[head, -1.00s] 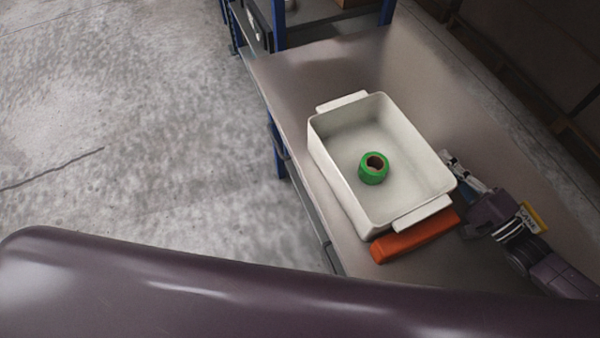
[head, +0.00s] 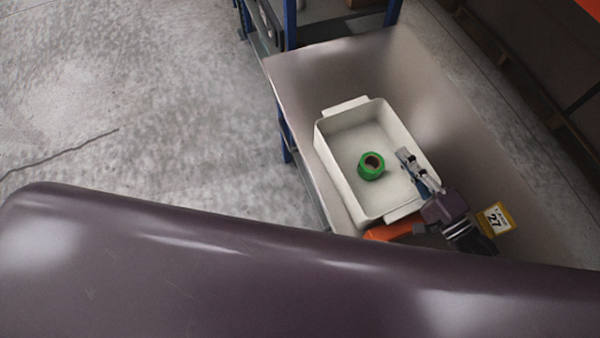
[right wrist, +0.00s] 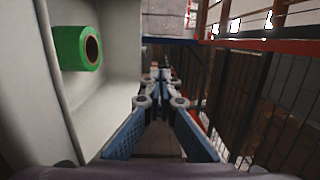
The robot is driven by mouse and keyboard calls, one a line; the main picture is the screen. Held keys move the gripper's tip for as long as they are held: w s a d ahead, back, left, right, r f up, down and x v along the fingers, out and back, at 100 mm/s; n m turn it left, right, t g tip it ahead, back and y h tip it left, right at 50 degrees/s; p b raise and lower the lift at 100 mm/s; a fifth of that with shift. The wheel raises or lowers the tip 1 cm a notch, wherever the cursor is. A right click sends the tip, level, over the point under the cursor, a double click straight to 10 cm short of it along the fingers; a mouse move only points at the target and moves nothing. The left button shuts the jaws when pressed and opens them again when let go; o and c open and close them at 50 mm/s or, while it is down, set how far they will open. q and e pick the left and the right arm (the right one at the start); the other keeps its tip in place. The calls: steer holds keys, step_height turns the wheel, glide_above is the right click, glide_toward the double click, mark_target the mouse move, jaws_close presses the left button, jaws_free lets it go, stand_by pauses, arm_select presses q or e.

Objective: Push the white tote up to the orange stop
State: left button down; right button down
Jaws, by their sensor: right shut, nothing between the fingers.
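The white tote (head: 336,173) stands on the metal table, long side running from far to near. A green roll (head: 371,165) lies inside it; the roll also shows in the right wrist view (right wrist: 77,48). The orange stop (head: 394,230) lies at the tote's near end, partly hidden by the tote's handle, my gripper and my own body. I cannot tell if tote and stop touch. My right gripper (head: 405,158) is shut and empty, at the tote's right wall. In the right wrist view the tote wall (right wrist: 118,65) is just left of the fingers; contact is unclear. My left gripper is not in view.
The table (head: 335,72) has free room beyond the tote and to its right. A blue-framed shelf unit (head: 289,25) stands at the far end. Open concrete floor (head: 130,90) lies to the left. A dark mesh barrier shows at right in the wrist view (right wrist: 245,90).

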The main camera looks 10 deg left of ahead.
steer(key=s+a+p, duration=0.1)
steer(key=s+a, duration=0.4)
steer(key=a, duration=0.6)
steer(key=s+a+p, duration=0.1)
steer(key=s+a, duration=0.4)
steer(key=a, duration=0.7)
steer(key=shift+a+p, duration=0.2)
steer(key=shift+p, duration=0.2)
steer(key=shift+s, duration=0.15)
